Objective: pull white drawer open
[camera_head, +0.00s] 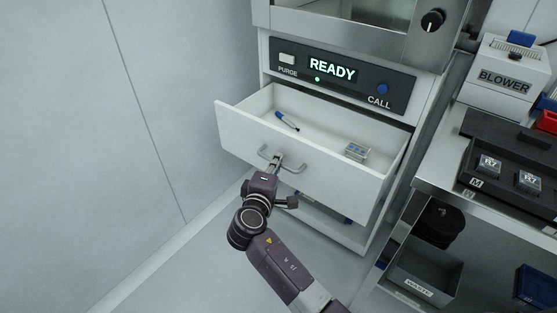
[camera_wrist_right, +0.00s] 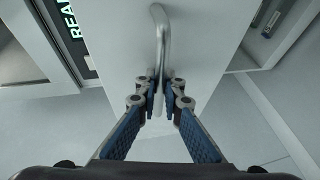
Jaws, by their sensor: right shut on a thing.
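The white drawer (camera_head: 292,156) stands pulled out from the white cabinet under the READY panel. Inside it lie a blue pen (camera_head: 287,121) and a small clear box (camera_head: 357,151). My right gripper (camera_head: 276,163) is at the drawer front, shut on the curved metal handle (camera_head: 295,168). In the right wrist view the fingers (camera_wrist_right: 158,98) close around the handle bar (camera_wrist_right: 160,40). My left gripper is not in view.
The READY panel (camera_head: 335,70) with PURGE and CALL buttons sits above the drawer. At right are a bench with a black tray (camera_head: 500,160), a BLOWER box (camera_head: 507,78) and a grey WASTE bin (camera_head: 425,277) below. Floor at lower left is clear.

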